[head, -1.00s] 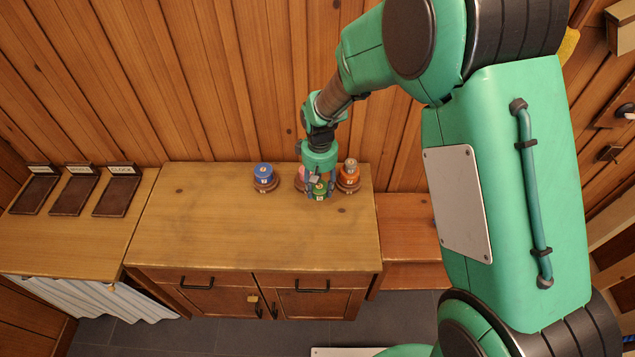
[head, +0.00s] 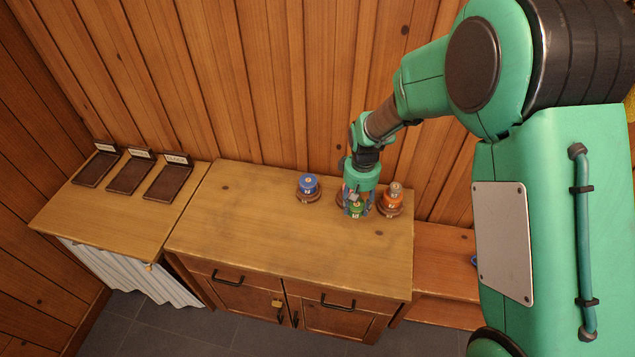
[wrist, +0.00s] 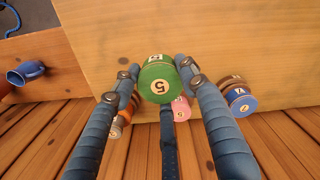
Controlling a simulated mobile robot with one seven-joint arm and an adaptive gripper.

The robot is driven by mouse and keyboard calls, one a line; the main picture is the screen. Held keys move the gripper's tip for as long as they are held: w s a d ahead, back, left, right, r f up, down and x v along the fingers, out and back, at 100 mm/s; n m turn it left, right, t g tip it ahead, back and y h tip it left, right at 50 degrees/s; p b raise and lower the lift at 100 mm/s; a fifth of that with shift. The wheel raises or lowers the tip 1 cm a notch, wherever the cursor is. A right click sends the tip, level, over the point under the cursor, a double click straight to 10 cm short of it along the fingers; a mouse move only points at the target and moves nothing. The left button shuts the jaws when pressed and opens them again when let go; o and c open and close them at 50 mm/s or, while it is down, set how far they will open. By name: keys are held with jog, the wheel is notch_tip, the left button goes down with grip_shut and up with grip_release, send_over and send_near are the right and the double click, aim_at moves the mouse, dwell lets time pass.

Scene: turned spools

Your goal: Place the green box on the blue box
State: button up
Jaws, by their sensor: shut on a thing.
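The green box is a round green spool (head: 356,209) marked 5. It sits between the fingers of my gripper (head: 357,203), in front of the stands on the wooden cabinet. In the wrist view my gripper (wrist: 158,85) is shut on the green spool (wrist: 158,80). The blue box is a round blue spool (head: 308,182) on a brown round base, left of my gripper. In the wrist view the blue spool (wrist: 240,101) lies to the right, apart from the fingers. I cannot tell how high the green spool is above the top.
An orange spool (head: 391,200) with a grey piece on top stands just right of my gripper. A pink spool (wrist: 181,108) is close behind the green one. The front and left of the cabinet top (head: 270,230) are clear. Labelled trays (head: 130,176) lie far left.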

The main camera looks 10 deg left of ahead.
jog(key=a+n+p, duration=0.3)
jog(key=a+p, duration=0.7)
jog(key=a, duration=0.1)
jog(key=shift+w+a, duration=0.2)
jog(key=shift+a, duration=0.15)
jog(key=p, duration=0.2)
send_over(308, 180)
jog(key=shift+f, duration=0.7)
jog(key=shift+f+p, duration=0.4)
jog(key=shift+f, duration=1.35)
jog(key=shift+f, duration=0.15)
